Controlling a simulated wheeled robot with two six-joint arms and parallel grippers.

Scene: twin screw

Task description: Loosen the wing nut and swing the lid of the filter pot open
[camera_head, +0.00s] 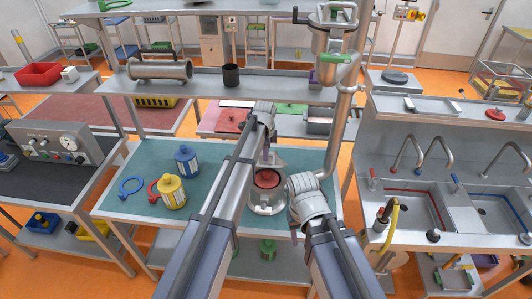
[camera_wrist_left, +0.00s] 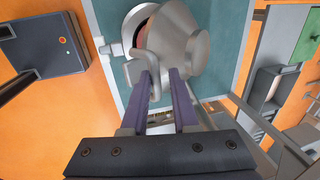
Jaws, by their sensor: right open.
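The filter pot (camera_head: 267,201) stands on the teal-topped bench in the head view, its red inside showing from above. Its grey lid (camera_head: 270,159) is tilted up at the far side of the opening. In the left wrist view the conical lid (camera_wrist_left: 180,45) covers part of the pot's mouth. My left gripper (camera_wrist_left: 161,75) has its purple fingers at the lid's edge, beside a grey metal loop; their grip is unclear. I cannot make out the wing nut. My right gripper (camera_head: 294,237) is open, mostly hidden by its wrist, near the bench's front edge right of the pot.
A yellow bottle (camera_head: 172,193), a blue bottle (camera_head: 187,161), a blue ring (camera_head: 131,185) and a red ring (camera_head: 153,189) are left of the pot. A vertical steel pipe (camera_head: 339,140) rises at right, before the sink counter (camera_head: 440,231). A shelf (camera_head: 205,85) spans behind.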

